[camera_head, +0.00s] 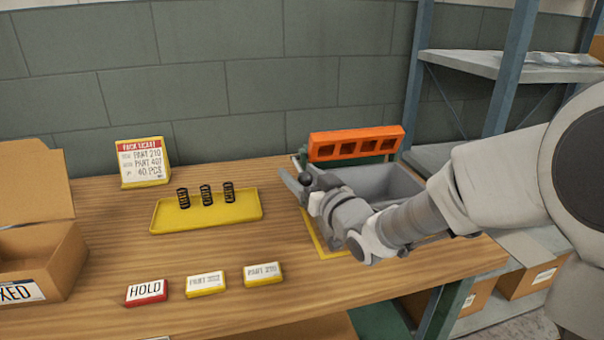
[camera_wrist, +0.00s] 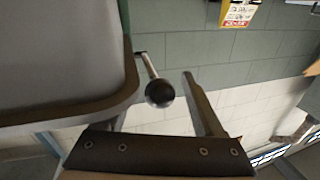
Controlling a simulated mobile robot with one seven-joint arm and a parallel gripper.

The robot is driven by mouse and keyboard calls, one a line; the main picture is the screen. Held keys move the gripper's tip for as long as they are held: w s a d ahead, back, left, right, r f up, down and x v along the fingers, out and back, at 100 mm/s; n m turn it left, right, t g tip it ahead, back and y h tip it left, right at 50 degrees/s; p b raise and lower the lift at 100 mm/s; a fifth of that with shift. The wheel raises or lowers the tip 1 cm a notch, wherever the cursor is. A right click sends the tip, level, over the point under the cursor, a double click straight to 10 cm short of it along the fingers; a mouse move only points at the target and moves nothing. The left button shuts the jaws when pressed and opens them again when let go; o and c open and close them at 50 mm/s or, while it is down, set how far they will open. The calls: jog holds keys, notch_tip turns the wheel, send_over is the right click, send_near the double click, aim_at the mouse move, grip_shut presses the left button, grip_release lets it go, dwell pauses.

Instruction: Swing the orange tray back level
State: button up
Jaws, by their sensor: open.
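The orange tray (camera_head: 355,143), with a row of square openings, stands tipped up on edge at the back of a grey bin (camera_head: 372,184) in the head view. A black ball knob (camera_wrist: 159,93) on a thin metal rod shows in the wrist view, and a dark knob (camera_head: 306,180) shows by my fingers in the head view. My gripper (camera_head: 299,186) is open at the bin's left side. In the wrist view the knob appears between the fingers of my gripper (camera_wrist: 162,100); contact cannot be told. My left finger is mostly hidden there.
A yellow tray (camera_head: 242,213) with black springs stands left of my gripper. A pack ticket (camera_head: 144,163) stands behind it. A red HOLD label (camera_head: 147,291) and two yellow labels lie in front. A cardboard box (camera_head: 62,262) is far left; a shelf rack (camera_head: 500,64) is right.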

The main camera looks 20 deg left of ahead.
jog(key=shift+w+a, duration=0.4)
jog(key=shift+a, duration=0.05)
grip_shut()
jog(key=shift+s+a, duration=0.2)
dwell(1.0)
